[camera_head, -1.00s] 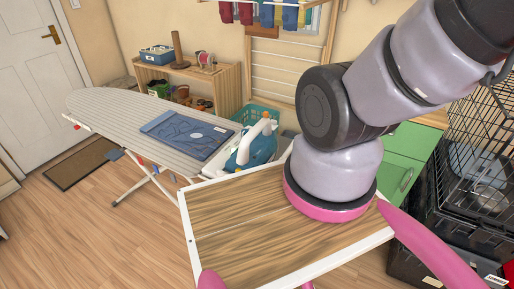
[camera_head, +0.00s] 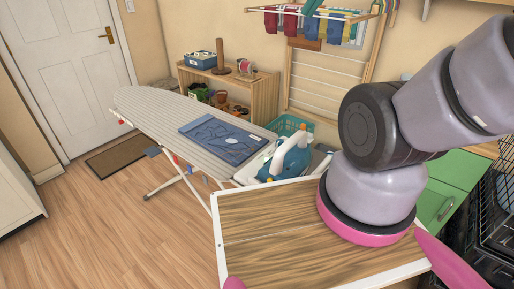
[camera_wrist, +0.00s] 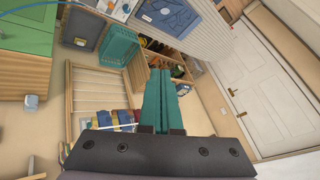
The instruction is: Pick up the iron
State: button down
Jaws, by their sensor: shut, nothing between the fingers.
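The iron (camera_head: 286,158) is teal and white and rests at the near right end of the ironing board (camera_head: 158,112), next to a folded blue cloth (camera_head: 222,137). In the head view my arm stands to the right of the iron, and my gripper is out of sight there. In the wrist view my gripper (camera_wrist: 165,75) shows two teal fingers together, shut and empty. They point over the shelf area, apart from the iron. I cannot make out the iron clearly in the wrist view.
A wood-topped surface with a white rim (camera_head: 218,235) is in front of the board. A teal basket (camera_head: 290,125) and a wooden shelf (camera_head: 262,97) stand behind it. A green cabinet (camera_head: 458,175) and black wire cage (camera_head: 495,215) are at right.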

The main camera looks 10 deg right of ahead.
aim_at(293, 159)
jog(key=k+l, duration=0.25)
jog(key=k, duration=0.15)
jog(key=k+l, duration=0.25)
jog(key=k, duration=0.15)
jog(key=l+u, duration=0.05)
